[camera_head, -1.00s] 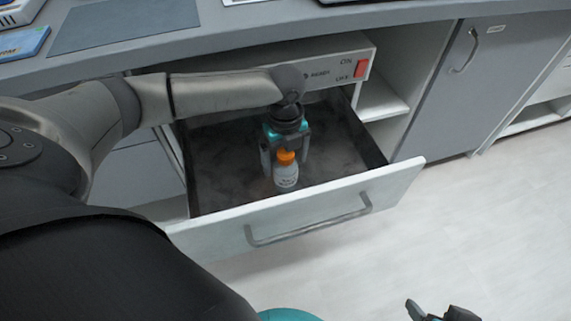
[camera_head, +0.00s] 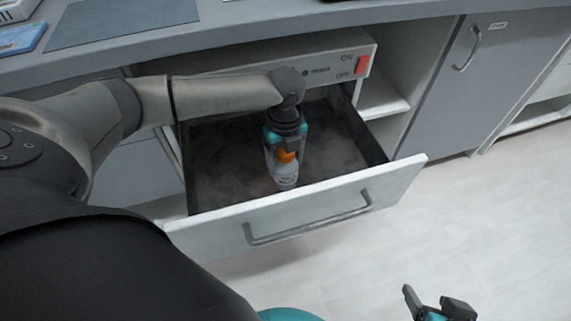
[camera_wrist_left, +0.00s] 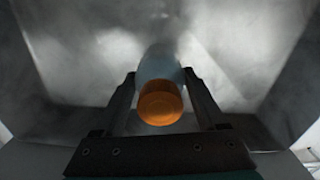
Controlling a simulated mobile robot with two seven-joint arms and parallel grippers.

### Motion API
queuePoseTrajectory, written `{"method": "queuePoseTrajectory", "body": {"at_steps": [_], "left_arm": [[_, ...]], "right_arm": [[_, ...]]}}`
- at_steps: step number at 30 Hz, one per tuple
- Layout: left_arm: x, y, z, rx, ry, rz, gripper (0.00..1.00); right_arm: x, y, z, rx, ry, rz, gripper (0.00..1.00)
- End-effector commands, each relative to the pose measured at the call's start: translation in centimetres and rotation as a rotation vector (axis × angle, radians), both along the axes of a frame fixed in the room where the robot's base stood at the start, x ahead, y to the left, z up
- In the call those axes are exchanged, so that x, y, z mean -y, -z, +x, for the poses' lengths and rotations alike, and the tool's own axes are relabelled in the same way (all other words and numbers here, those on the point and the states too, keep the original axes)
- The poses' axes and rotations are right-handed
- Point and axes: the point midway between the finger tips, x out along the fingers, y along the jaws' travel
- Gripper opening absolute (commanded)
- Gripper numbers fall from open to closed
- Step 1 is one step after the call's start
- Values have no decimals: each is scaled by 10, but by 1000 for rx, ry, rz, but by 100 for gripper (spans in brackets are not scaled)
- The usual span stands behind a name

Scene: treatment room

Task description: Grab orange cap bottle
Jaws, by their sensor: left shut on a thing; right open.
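The orange cap bottle (camera_head: 286,176) has a pale body with a label and an orange cap. It is in the open drawer (camera_head: 225,170), close to the drawer's front panel. My left gripper (camera_head: 285,158) reaches down into the drawer and is shut on the bottle, a finger on each side. In the left wrist view the orange cap (camera_wrist_left: 160,102) shows between the two fingers, with the pale body beyond it. I cannot tell whether the bottle touches the drawer floor. My right gripper (camera_head: 438,302) is open and empty at the bottom right, outside the drawer.
The drawer's front panel with its handle (camera_head: 308,220) stands out from the cabinet. A white unit with a red switch (camera_head: 362,66) sits just above the drawer, under the countertop (camera_head: 240,28). Open floor (camera_head: 480,220) lies to the right.

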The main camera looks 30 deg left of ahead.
Motion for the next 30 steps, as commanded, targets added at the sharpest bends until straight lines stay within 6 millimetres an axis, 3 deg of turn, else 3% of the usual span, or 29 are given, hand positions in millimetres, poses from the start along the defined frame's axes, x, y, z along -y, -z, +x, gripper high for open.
{"method": "queuePoseTrajectory", "body": {"at_steps": [2, 13, 23, 30], "left_arm": [[0, 0, 0, 0, 0, 0, 44], [0, 0, 0, 0, 0, 0, 2], [0, -2, 0, 1, 0, 0, 1], [0, -14, 1, 2, -1, 0, 1]], "right_arm": [[0, 0, 0, 0, 0, 0, 71], [0, 0, 0, -1, 1, -1, 71], [0, 0, -1, -8, 1, -2, 71], [9, 0, -8, -71, 14, -29, 71]]}}
